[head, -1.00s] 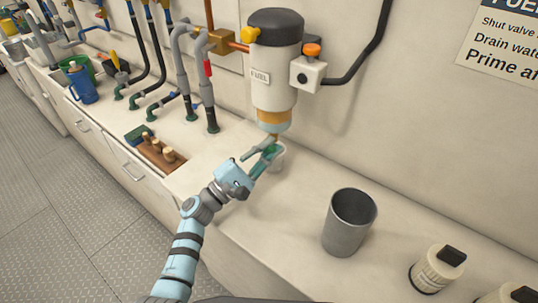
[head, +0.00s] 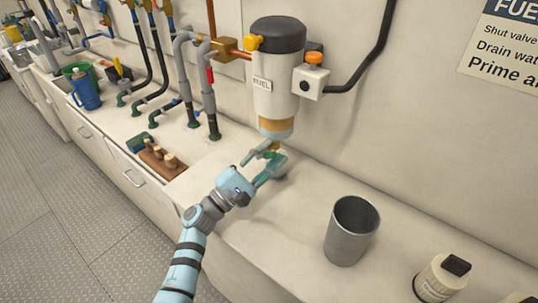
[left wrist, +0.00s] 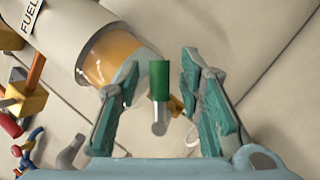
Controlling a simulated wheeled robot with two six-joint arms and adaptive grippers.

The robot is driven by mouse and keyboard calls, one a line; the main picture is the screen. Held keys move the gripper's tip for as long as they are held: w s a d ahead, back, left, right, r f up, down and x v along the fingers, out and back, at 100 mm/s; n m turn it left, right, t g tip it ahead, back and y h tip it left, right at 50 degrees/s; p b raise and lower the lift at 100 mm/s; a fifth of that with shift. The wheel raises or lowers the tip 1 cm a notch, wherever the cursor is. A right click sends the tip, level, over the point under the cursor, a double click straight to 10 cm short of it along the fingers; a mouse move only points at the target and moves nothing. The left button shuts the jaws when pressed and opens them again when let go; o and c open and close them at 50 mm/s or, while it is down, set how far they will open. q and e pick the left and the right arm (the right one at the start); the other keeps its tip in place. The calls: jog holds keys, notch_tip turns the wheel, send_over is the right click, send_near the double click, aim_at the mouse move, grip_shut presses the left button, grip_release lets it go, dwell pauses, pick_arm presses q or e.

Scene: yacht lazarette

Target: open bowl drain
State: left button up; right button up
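The fuel filter (head: 276,75) hangs on the wall, with a clear bowl (head: 276,126) of amber liquid at its bottom. The bowl also shows in the left wrist view (left wrist: 112,55). A drain with a green handle (left wrist: 159,80) sticks out below the bowl. My left gripper (head: 264,168) is open just under the bowl. In the left wrist view, its two fingers (left wrist: 158,112) stand on either side of the green handle, with a gap on each side. The fingers partly hide the drain in the head view. My right gripper is not in view.
A grey metal cup (head: 352,231) stands on the counter to the right. The counter between filter and cup is clear.

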pick_arm(q)
jog(key=v, duration=1.2)
jog(key=w+a+r+m+g+y+p, duration=0.15)
jog(key=r+m+g+p, duration=0.45)
jog(key=m, duration=0.7)
jog(key=w+a+r+m+g+p, duration=0.3)
jog(key=r+m, duration=0.4)
jog(key=m, duration=0.6)
notch_tip(320, 180, down, 4)
jog(key=s+m+y, duration=0.1)
jog(key=s+m, duration=0.1)
jog(key=m, duration=0.9)
jog(key=shift+g, duration=0.4)
jog(key=x, duration=0.4)
jog(key=p+x, duration=0.1)
jog(key=x, duration=0.4)
jog(key=p+x, duration=0.1)
jog(key=x, duration=0.4)
jog(key=shift+f, duration=0.25)
jog(key=shift+c, duration=0.6)
